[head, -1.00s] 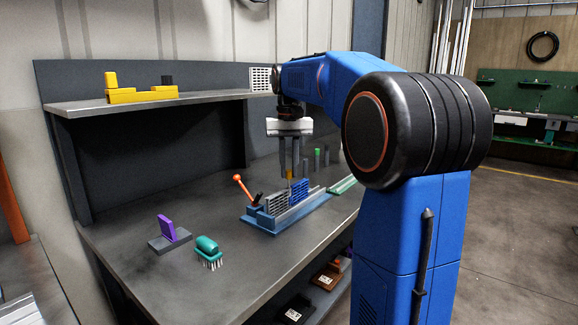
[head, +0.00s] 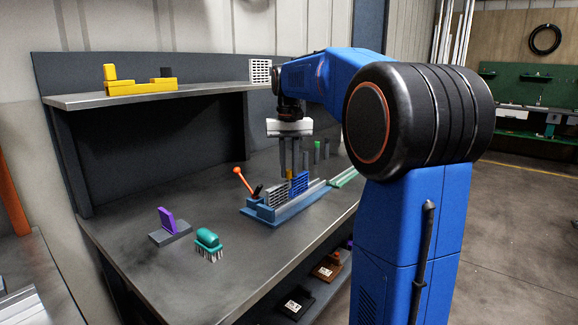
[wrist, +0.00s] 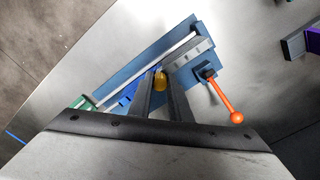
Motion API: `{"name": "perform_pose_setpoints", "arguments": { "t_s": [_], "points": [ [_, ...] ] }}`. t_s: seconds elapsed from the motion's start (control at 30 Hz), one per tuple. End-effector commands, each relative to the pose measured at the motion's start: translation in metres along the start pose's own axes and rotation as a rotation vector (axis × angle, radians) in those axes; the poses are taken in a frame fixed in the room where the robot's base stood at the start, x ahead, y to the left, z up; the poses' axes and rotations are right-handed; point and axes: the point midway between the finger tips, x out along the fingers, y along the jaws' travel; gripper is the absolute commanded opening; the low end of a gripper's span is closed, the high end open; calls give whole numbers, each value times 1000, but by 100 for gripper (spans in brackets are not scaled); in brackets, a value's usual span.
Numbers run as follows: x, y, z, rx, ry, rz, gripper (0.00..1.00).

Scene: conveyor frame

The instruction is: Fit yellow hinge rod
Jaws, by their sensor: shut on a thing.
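My gripper (head: 288,178) is pointed down over the blue fixture (head: 266,222) on the bench and is shut on the yellow hinge rod (wrist: 160,79). The rod's rounded yellow end shows between the fingers in the wrist view; its lower part is hidden. A grey slatted belt piece (head: 275,196) and a blue slatted belt piece (head: 299,184) stand end to end in the fixture. The rod is near where they meet. I cannot tell whether it has entered them. An orange-knobbed lever (head: 241,175) stands at the fixture's left end; it also shows in the wrist view (wrist: 236,117).
A teal brush (head: 208,242) and a purple piece on a grey block (head: 168,226) lie front left. Several upright posts (head: 317,152) and a green strip (head: 344,178) are beyond the fixture. A shelf (head: 70,101) holds yellow parts (head: 140,86).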

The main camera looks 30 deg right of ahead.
Motion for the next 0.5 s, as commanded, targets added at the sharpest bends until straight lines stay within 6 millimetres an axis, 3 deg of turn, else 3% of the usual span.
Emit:
{"name": "perform_pose_setpoints", "arguments": {
  "t_s": [0.5],
  "points": [
    [8,0,0,0,0,0,0]
  ]
}}
